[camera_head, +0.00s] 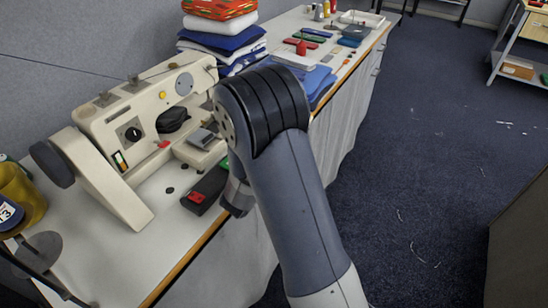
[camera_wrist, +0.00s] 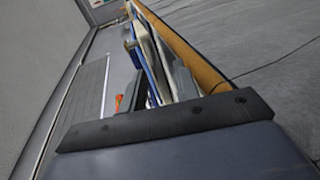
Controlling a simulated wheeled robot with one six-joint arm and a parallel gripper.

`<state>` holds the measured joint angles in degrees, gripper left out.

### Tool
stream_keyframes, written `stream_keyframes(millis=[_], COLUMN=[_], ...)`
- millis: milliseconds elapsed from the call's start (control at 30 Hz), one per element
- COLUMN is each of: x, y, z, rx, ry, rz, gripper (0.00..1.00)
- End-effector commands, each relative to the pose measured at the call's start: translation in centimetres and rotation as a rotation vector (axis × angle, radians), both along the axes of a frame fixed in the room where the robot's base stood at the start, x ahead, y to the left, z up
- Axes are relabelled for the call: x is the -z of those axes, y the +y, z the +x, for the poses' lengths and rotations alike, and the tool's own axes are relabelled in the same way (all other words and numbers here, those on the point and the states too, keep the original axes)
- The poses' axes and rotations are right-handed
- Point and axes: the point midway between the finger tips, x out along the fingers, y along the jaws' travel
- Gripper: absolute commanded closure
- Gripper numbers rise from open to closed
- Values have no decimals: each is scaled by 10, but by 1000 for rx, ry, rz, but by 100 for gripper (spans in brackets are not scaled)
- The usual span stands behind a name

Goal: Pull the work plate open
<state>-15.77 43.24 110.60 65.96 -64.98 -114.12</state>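A cream sewing machine (camera_head: 150,125) stands on the table at the left in the head view. A small grey metal plate (camera_head: 201,138) lies on its bed below the needle area; I take it to be the work plate. My arm covers the right end of the bed. I cannot tell whether either finger touches the work plate.
The white table (camera_head: 110,262) has a wooden front edge with a hanging cloth. A black and red item (camera_head: 205,190) lies in front of the machine. Folded cloths (camera_head: 222,42) are stacked behind my arm. A yellow container (camera_head: 20,195) stands at the far left.

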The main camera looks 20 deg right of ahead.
Motion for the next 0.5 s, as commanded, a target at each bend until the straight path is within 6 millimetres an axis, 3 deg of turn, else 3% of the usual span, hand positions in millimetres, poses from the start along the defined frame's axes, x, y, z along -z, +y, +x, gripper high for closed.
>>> stream_keyframes(millis=[233,500], x=[-5,-16], y=[13,46], z=[-11,-48], rx=[-4,-6], ry=[-1,0], rz=[1,0], gripper=[70,70])
